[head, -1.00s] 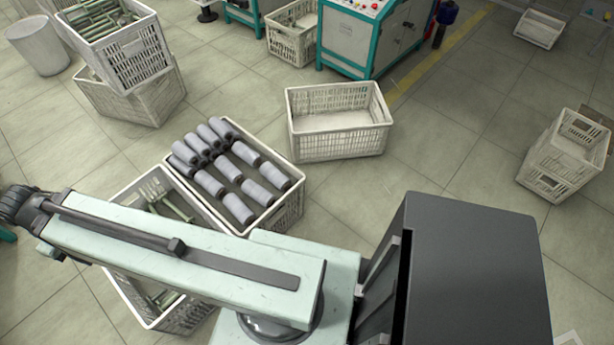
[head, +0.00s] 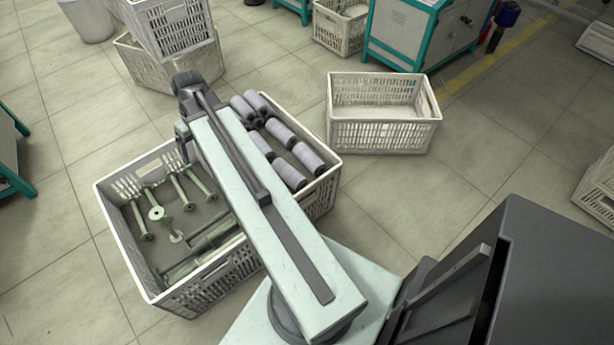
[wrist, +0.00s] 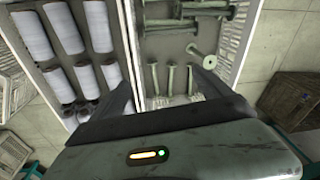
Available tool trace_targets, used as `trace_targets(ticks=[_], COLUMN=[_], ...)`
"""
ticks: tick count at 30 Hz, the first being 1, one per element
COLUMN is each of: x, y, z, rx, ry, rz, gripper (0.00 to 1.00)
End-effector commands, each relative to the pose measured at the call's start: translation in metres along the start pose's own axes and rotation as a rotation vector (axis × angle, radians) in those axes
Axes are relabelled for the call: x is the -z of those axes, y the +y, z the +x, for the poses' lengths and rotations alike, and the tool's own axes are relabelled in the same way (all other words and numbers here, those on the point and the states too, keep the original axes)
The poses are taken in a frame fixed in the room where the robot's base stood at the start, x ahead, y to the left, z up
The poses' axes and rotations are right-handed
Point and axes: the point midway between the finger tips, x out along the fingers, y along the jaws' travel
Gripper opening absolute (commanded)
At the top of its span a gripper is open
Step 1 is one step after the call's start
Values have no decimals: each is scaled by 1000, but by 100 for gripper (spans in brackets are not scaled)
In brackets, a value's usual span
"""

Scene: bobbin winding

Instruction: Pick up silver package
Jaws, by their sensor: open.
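Several silver packages (head: 281,132), wound grey-white cylinders, lie in rows in a white crate (head: 330,184). In the head view my arm crosses over this crate and hides part of the rows. In the wrist view the silver packages (wrist: 97,27) fill the crate at the left. My gripper (wrist: 165,95) is open and empty. It is above the two crates, near the wall between them, with its dark fingers spread. No package is between the fingers. My fingertips are not clear in the head view.
A white crate (head: 108,187) of bare green bobbins (head: 187,204) adjoins the package crate on the left. An empty white crate (head: 382,133) stands behind on the right. A teal machine (head: 412,40) stands at the back. Open floor lies right of the crates.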

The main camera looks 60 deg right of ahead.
Motion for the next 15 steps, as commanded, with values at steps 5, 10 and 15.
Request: trace_targets(ticks=[5,10,15], x=[-31,-89,-147], y=[159,294,381], z=[105,164,193], rx=[13,-9,-44], ry=[102,203,274], rz=[94,168,215], gripper=[89,89,89])
